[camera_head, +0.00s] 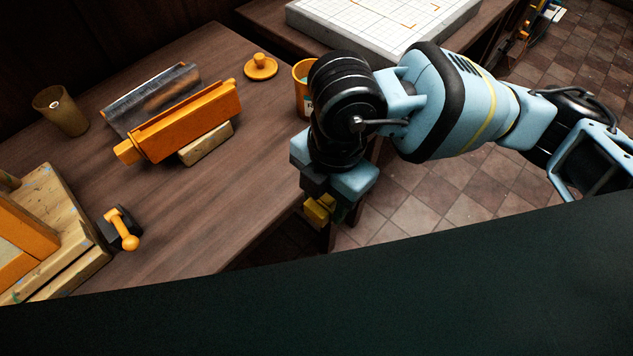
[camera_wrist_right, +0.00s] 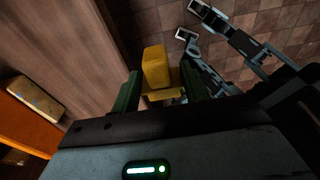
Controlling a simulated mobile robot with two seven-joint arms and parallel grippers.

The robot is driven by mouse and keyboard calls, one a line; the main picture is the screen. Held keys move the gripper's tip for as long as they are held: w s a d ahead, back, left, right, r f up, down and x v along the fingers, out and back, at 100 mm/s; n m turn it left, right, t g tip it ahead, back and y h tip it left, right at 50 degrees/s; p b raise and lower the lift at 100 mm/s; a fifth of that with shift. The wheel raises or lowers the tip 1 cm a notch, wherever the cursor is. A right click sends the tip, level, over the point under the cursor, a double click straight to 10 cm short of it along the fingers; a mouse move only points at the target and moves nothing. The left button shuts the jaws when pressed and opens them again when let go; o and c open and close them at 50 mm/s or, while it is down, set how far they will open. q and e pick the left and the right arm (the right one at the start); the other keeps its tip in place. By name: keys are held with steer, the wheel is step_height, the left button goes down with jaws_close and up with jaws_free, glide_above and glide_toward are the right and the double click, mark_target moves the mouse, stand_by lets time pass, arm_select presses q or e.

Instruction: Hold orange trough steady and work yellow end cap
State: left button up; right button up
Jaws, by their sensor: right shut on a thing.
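The orange trough (camera_head: 190,122) lies tilted on the table, well left of my right gripper, with a block-like orange piece at its near left end. An orange part, apparently the trough (camera_wrist_right: 25,128), also shows at the lower left of the right wrist view. My right gripper (camera_head: 322,205) points down at the table's right edge. Its dark green fingers (camera_wrist_right: 160,90) are shut on the yellow end cap (camera_wrist_right: 155,68). The cap (camera_head: 318,212) shows only partly below the gripper in the head view. It is away from the trough. My left gripper is not in sight.
A pale wooden block (camera_head: 207,145) lies against the trough, with a shiny sheet-like piece (camera_head: 150,95) behind. An orange mug (camera_head: 302,88) stands close behind my right gripper. A small orange-handled clamp-like thing (camera_head: 122,230) sits front left. The table middle is clear.

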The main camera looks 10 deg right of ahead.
stand_by(0.4)
steer(key=n, duration=0.2)
steer(key=w+d+n, duration=0.1)
steer(key=n, duration=0.3)
steer(key=shift+w+d+r+h, duration=0.1)
steer(key=shift+w+d+h, duration=0.2)
steer(key=shift+w+d, duration=0.1)
steer(key=w+d+r+m+t, duration=0.1)
steer(key=w+d+m, duration=0.3)
steer(key=m, duration=1.1)
steer(key=w+d+r+m+t, duration=0.1)
steer(key=w+d+m, duration=0.4)
steer(key=d+m, duration=0.4)
steer(key=m, duration=0.7)
steer(key=shift+w+h, duration=0.3)
steer(key=shift+d, duration=0.15)
